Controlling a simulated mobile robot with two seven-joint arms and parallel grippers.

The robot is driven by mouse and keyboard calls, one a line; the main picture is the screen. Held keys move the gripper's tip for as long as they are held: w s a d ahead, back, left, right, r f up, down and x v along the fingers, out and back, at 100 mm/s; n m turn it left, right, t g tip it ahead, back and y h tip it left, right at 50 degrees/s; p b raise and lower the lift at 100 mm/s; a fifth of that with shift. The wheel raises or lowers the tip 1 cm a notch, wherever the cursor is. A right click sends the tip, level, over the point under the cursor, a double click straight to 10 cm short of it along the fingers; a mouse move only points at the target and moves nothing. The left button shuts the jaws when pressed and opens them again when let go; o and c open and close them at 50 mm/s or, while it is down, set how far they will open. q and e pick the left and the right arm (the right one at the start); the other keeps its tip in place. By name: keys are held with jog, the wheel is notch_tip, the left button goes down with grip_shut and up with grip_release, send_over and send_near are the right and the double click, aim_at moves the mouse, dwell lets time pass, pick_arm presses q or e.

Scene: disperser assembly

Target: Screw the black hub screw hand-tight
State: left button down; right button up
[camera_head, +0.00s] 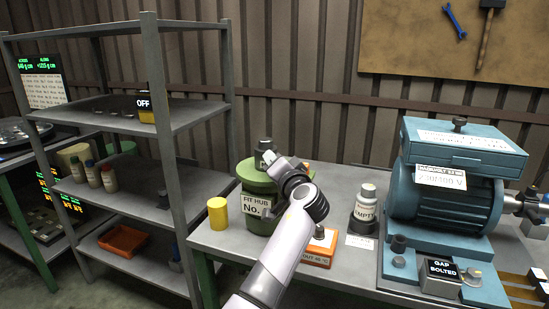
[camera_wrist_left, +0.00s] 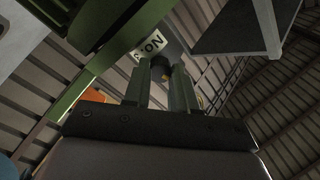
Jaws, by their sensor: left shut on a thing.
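My left gripper (camera_head: 266,157) is at the top of the green stand (camera_head: 257,217) labelled "FIT HUB No.". It is shut on a small dark piece, probably the black hub screw (camera_head: 265,144), which shows above the fingers. In the left wrist view the two fingers (camera_wrist_left: 160,85) stand on either side of a dark piece (camera_wrist_left: 160,62). A small yellow spot shows between them. The wrist hides part of the stand, and I cannot tell whether the screw is seated in the hub. My right gripper is not in view.
A yellow cylinder (camera_head: 218,214) stands left of the stand. An orange block (camera_head: 318,249) and a bottle labelled "EMPTY" (camera_head: 366,205) are to the right. A large blue motor (camera_head: 445,205) fills the table's right side. A grey shelf (camera_head: 170,118) stands at left.

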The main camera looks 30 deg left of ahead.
pick_arm(q)
jog(key=m+p, duration=0.1)
jog(key=m, duration=0.1)
jog(key=m+p, duration=0.1)
jog(key=shift+r+m, duration=0.2)
jog(key=shift+m, duration=0.2)
jog(key=shift+m+p, duration=0.3)
jog(key=shift+m, duration=0.7)
jog(key=m, duration=0.4)
jog(key=shift+f+m, duration=0.2)
jog(key=shift+m, duration=0.1)
jog(key=c, duration=0.9)
grip_release()
jog(key=shift+d, duration=0.1)
jog(key=v, duration=0.7)
jog(key=shift+b, duration=0.45)
